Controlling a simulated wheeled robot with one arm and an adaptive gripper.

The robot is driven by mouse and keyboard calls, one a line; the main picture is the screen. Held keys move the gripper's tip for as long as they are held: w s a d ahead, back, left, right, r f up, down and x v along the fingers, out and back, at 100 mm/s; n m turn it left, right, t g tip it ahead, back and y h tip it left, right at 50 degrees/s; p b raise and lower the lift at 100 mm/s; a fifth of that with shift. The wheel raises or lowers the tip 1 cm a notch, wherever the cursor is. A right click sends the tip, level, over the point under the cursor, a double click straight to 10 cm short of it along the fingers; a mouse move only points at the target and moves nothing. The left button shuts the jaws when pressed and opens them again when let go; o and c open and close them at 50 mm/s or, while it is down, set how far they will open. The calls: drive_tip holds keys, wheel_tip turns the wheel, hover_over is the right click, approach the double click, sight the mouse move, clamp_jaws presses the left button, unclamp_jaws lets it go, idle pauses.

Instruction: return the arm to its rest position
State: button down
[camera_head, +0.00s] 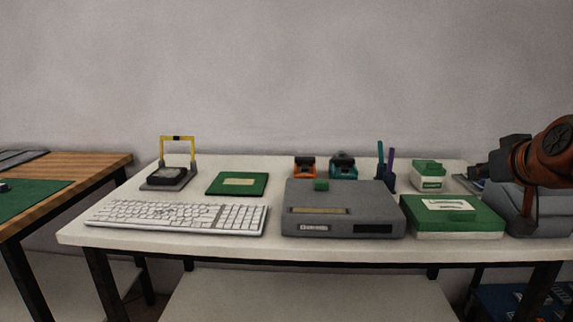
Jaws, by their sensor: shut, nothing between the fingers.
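My arm, orange-brown with dark joints, reaches in from the right edge in the head view. My gripper (480,171) is dark and small here, at the arm's left end, over the right part of the white table (170,246). It is shut and empty. It shows in front of the grey bin-like thing (540,212) at the table's right end and to the right of a small green and white box (429,176). Its height above the table is hard to tell.
A grey box-shaped device (342,208), a green box with a white label (453,216), a white keyboard (177,216), a green notebook (237,184) and a yellow-framed stand (177,163) occupy the table. Pens (385,165) stand upright behind. A wooden table (88,168) is at left.

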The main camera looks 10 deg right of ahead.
drive_tip(key=s+a+n+g+y+p, duration=0.1)
drive_tip(key=s+a+g+y+p, duration=0.15)
drive_tip(key=a+p, duration=0.6)
drive_tip(key=s+a+n+g+y+p, duration=0.1)
drive_tip(key=s+a+g+p, duration=0.25)
drive_tip(key=a+p, duration=0.5)
drive_tip(key=s+a+r+g+p, duration=0.1)
drive_tip(key=s+a+g+p, duration=0.2)
drive_tip(key=s+p, duration=0.5)
drive_tip(key=s+a+r+g+h+p, duration=0.1)
drive_tip(key=s+a+g+p, duration=0.3)
drive_tip(key=s+p, duration=0.4)
drive_tip(key=shift+s+a+r+g, duration=0.2)
drive_tip(key=shift+s+r+g, duration=0.35)
drive_tip(key=shift+s, duration=1.9)
drive_tip(key=shift+h, duration=0.25)
